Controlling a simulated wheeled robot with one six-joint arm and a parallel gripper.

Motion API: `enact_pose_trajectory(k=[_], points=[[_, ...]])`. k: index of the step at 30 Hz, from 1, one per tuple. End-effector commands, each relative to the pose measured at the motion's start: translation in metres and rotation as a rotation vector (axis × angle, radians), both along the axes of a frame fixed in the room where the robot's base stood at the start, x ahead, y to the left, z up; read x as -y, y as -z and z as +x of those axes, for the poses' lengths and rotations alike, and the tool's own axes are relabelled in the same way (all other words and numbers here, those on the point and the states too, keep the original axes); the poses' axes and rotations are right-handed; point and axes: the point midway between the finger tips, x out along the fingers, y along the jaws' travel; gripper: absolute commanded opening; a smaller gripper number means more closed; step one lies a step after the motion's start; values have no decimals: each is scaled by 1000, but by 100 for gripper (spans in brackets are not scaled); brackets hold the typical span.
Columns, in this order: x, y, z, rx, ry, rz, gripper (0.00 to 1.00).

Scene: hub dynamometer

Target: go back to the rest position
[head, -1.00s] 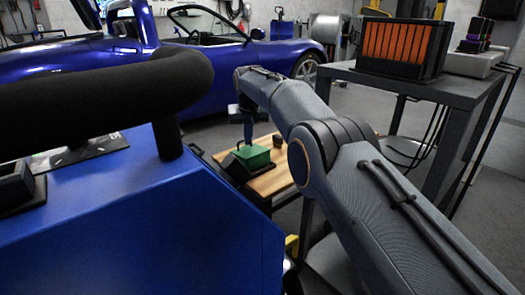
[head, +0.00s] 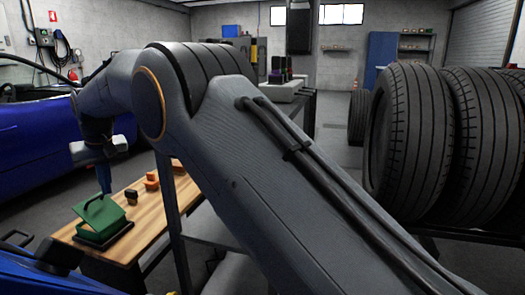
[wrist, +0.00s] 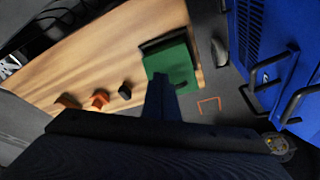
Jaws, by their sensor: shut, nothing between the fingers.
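My arm reaches across the head view, bent at the elbow, and ends in my gripper (head: 105,180) at the left. The gripper points down with its fingers shut and empty. In the head view it overlaps the green box (head: 99,219) on the wooden-topped bench (head: 150,215); the gap between them is hard to judge. In the wrist view my gripper (wrist: 160,90) shows dark fingers in front of the green box (wrist: 178,68). No rest-position marker shows.
Orange blocks (head: 152,181) lie on the bench behind the green box. A blue car (head: 30,145) stands at the left and large black tyres (head: 410,140) at the right. A blue cabinet with black handles (wrist: 270,70) is beside the bench in the wrist view.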

Motion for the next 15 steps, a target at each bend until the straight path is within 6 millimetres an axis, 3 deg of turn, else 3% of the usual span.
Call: enact_pose_trajectory(k=[1, 6, 15], points=[[16, -12, -7, -9, 5, -3, 0], [70, -35, -36, -45, 19, -14, 0], [167, -54, -102, -102, 46, -30, 0]])
